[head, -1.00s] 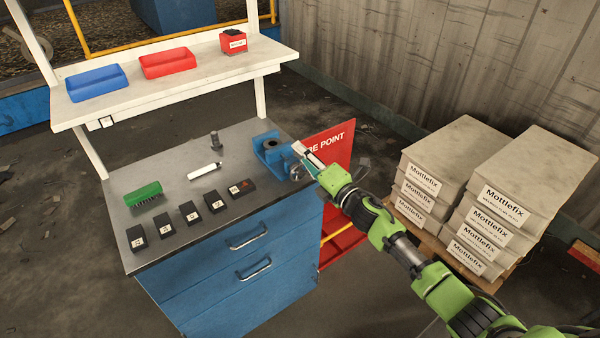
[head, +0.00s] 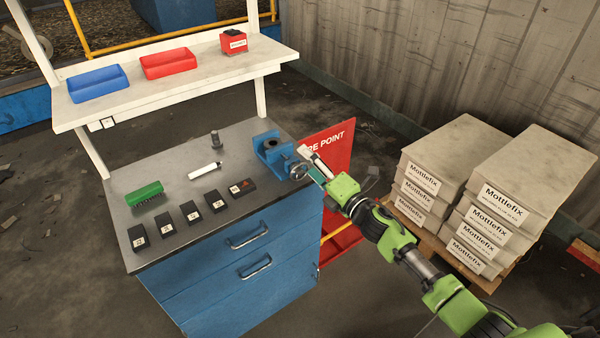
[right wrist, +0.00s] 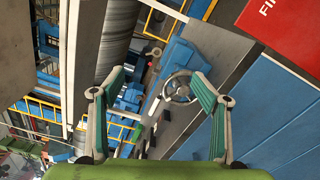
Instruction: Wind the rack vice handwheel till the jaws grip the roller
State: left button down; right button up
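The blue vice (head: 272,153) stands at the right end of the grey bench. Its spoked metal handwheel (head: 298,171) is on the side towards my right arm. A dark round piece, likely the roller (head: 271,143), shows at the vice's jaws; I cannot tell whether they touch it. My right gripper (head: 308,160) is beside the handwheel. In the right wrist view the gripper (right wrist: 158,88) is open, its green-padded fingers spread apart. The handwheel (right wrist: 181,88) shows beyond them, nearer the right-hand finger, with nothing visibly held. My left gripper is not in view.
A grey peg (head: 214,140), a white cylinder (head: 205,171), a green brush (head: 144,193) and several black blocks (head: 190,211) stand on the bench. A red sign panel (head: 335,150) is behind the gripper. Stacked Mottlefix boxes (head: 440,165) stand at right.

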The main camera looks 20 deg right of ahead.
aim_at(292, 172)
jog(key=n+b, duration=0.1)
jog(key=n, duration=0.1)
jog(key=a+f+n+b, duration=0.1)
jog(key=f+n+b, duration=0.1)
jog(key=n, duration=0.1)
jog(key=shift+s+a+n+b, duration=0.3)
jog(key=shift+a+b, duration=0.05)
jog(key=n, duration=0.2)
jog(key=a+n, duration=0.1)
jog(key=n, duration=0.2)
jog(key=a+f+n+b, duration=0.1)
jog(key=n, duration=0.1)
jog(key=shift+s+a+n, duration=0.15)
jog(key=shift+s+n, duration=0.2)
jog(key=shift+n, duration=0.05)
jog(key=n, duration=0.3)
jog(key=a+n, duration=0.1)
jog(key=shift+s+a+f, duration=0.1)
jog(key=shift+s+f, duration=0.05)
jog(key=shift+s, duration=0.1)
jog(key=shift+a+f+n+p, duration=0.25)
jog(key=shift+n+p, duration=0.1)
jog(key=shift+n, duration=0.65)
